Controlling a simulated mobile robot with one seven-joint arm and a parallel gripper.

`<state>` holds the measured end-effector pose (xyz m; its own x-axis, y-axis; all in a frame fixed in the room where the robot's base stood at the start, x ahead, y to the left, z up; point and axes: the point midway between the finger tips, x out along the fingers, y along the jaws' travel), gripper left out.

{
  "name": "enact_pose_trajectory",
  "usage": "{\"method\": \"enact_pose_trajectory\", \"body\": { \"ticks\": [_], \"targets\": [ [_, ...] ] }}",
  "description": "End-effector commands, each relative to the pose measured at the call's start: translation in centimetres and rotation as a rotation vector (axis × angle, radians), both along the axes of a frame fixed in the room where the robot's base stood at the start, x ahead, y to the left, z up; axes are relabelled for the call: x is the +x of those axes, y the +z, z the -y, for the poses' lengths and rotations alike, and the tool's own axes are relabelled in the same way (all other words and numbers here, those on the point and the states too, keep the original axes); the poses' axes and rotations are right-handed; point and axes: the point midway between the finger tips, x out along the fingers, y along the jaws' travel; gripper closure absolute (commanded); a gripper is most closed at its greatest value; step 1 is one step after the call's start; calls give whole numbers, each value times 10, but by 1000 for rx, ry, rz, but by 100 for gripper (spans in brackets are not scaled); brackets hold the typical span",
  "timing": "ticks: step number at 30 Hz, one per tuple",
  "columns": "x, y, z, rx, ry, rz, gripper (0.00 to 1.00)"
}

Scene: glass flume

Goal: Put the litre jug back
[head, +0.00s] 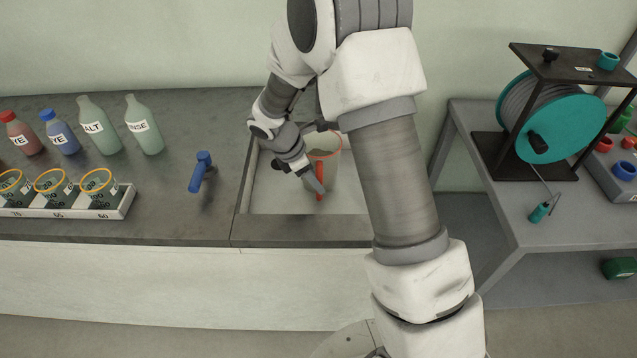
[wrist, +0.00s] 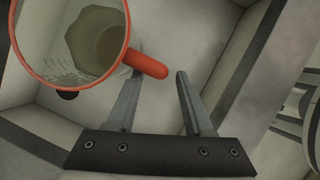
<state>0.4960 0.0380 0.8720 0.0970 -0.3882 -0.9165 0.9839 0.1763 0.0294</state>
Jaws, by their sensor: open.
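The litre jug (head: 331,158) is clear, with an orange rim and a red handle. It stands upright in the pale sink basin (head: 266,198), partly hidden by my arm. In the wrist view the jug (wrist: 95,42) is at the upper left, and its red handle (wrist: 147,63) points toward my fingers. My gripper (head: 318,186) is down in the basin beside the handle. In the wrist view my gripper (wrist: 160,76) is open, with the handle's end between the fingertips. I cannot tell whether a finger touches it.
A blue tap-like fitting (head: 202,171) stands on the counter left of the basin. Several labelled bottles (head: 145,127) and a white rack (head: 120,206) of orange-rimmed cups are farther left. A grey table (head: 515,205) with a teal reel (head: 560,125) stands at right. Basin walls surround my gripper.

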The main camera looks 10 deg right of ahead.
Motion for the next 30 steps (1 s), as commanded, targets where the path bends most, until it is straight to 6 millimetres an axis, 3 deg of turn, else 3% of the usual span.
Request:
{"method": "enact_pose_trajectory", "body": {
  "ticks": [1, 6, 15, 20, 23, 30],
  "targets": [
    [0, 15, -6, 2, 2, 5, 48],
    [-4, 47, -20, 2, 1, 4, 48],
    [-9, 77, -31, 3, -6, 5, 48],
    [-18, 104, -23, 31, -101, 58, 48],
    [-31, 131, -12, 69, -218, 121, 48],
    [-77, 191, 12, 189, -541, 279, 48]
  ]
}}
